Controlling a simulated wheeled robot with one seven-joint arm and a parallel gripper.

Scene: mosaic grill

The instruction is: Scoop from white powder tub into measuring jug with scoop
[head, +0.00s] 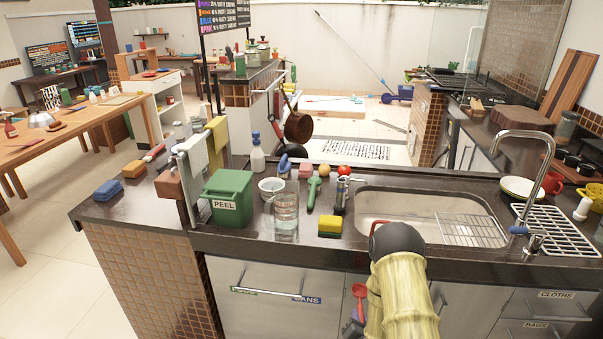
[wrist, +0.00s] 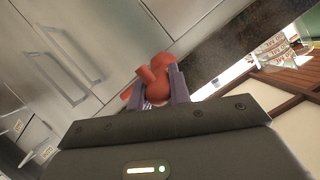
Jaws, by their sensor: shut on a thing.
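My gripper (wrist: 160,90) is shut on a red scoop (wrist: 156,72). In the head view the red scoop (head: 359,291) shows low in front of the cabinet doors, below the counter edge, with my arm beside it. The gripper there is mostly hidden behind my arm. A clear measuring jug (head: 285,217) stands upright on the counter near its front edge, left of the sink. A round white tub (head: 272,184) stands just behind it and is partly covered by it. I cannot tell the tub's contents clearly. The scoop is apart from both.
A green PEEL bin (head: 228,196) stands left of the jug. A yellow-green sponge (head: 329,227) and a green-handled tool (head: 313,192) lie to its right. The sink (head: 425,215) and tap (head: 523,180) are further right. The counter's front edge (head: 250,246) lies above the scoop.

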